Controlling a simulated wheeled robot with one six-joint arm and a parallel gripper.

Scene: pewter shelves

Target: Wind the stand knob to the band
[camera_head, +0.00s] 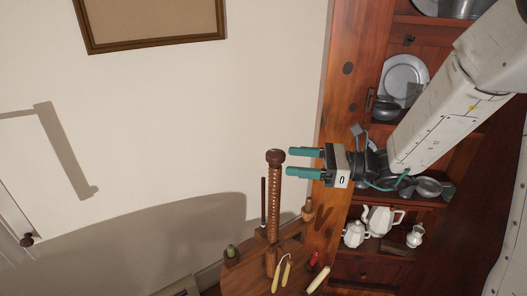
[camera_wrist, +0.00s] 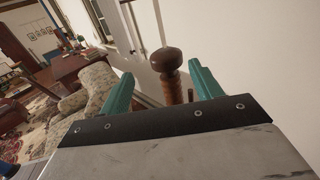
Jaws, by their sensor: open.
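The stand is a wooden threaded post (camera_head: 273,205) standing upright on a round wooden table. Its dark brown rounded knob (camera_head: 275,157) is at the top of the post. My gripper (camera_head: 290,163) is open, with two teal fingers pointing left, just right of the knob and close to its height. In the wrist view the knob (camera_wrist: 167,60) shows beyond and between the two fingertips (camera_wrist: 160,84), with nothing held. I cannot make out a band for certain on the post.
A wooden shelf unit (camera_head: 345,110) with pewter plates and white teapots (camera_head: 379,219) stands to the right. The plain wall (camera_head: 200,120) is behind; space left of the knob is free.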

